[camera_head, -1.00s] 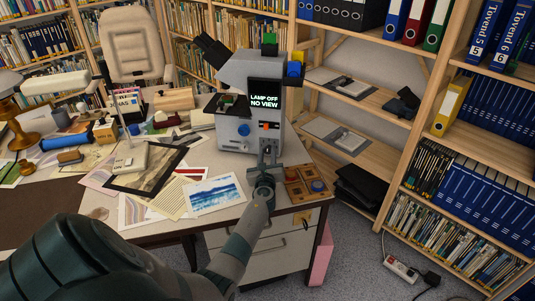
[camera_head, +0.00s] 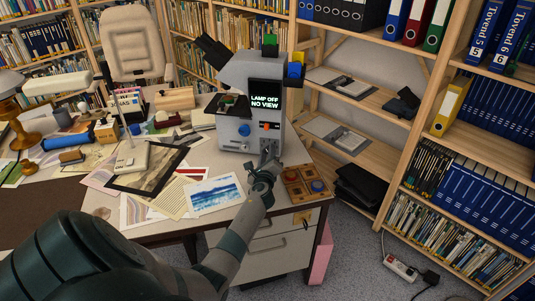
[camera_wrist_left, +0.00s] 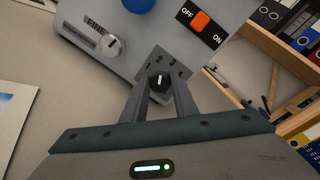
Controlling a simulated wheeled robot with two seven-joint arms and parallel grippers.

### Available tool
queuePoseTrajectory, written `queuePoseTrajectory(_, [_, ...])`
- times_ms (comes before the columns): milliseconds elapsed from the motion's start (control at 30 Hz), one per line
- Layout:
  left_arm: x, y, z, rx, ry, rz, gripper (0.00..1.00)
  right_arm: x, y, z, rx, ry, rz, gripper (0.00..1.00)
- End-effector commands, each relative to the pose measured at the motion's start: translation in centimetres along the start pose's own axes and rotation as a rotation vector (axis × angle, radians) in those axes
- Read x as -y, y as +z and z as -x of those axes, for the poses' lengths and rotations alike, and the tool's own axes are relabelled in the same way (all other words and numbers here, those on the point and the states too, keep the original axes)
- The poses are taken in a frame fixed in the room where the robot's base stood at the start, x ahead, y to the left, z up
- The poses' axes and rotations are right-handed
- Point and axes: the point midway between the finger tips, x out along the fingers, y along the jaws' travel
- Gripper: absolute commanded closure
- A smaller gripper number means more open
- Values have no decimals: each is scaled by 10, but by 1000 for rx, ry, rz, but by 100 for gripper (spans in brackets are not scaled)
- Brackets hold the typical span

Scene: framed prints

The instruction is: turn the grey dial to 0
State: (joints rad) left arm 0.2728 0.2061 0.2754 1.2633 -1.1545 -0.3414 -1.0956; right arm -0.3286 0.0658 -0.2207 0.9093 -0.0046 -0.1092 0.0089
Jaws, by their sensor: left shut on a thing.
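The microscope (camera_head: 240,115) stands on the desk, and its screen (camera_head: 265,95) reads "LAMP OFF NO VIEW". In the left wrist view, a dark grey dial (camera_wrist_left: 159,84) sits on a plate marked 1, 2, 3 and 4 on its visible part. Its white mark points up, roughly between 2 and 3. No 0 is visible. My left gripper (camera_wrist_left: 159,96) is shut on this dial, one finger on each side. In the head view, the left gripper (camera_head: 268,151) is at the microscope's lower front, and the dial is hard to make out. My right gripper is out of view.
An orange switch (camera_wrist_left: 200,22) marked OFF and ON is above the dial, and a pale knob (camera_wrist_left: 111,46) is to its upper left. A wooden tray (camera_head: 305,184) with coloured pieces lies right of my gripper. Papers (camera_head: 213,194) lie to the left.

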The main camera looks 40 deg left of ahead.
Motion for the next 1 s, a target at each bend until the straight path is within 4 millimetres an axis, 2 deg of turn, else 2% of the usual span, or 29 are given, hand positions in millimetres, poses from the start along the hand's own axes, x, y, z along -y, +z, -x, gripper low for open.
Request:
queuePoseTrajectory(267, [-2,-2,1,-2,3,-1,96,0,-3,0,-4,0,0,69])
queuePoseTrajectory(300, [-2,-2,1,-2,2,-1,65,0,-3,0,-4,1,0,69])
queuePoseTrajectory(333, [-2,-2,1,-2,2,-1,57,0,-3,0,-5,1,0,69])
queuePoseTrajectory(367, [-2,-2,1,-2,2,-1,56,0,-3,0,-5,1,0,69])
queuePoseTrajectory(767, [0,0,3,-1,0,-2,56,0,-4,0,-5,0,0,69])
queuePoseTrajectory(1000, [0,0,23,-1,-1,-2,56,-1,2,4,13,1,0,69])
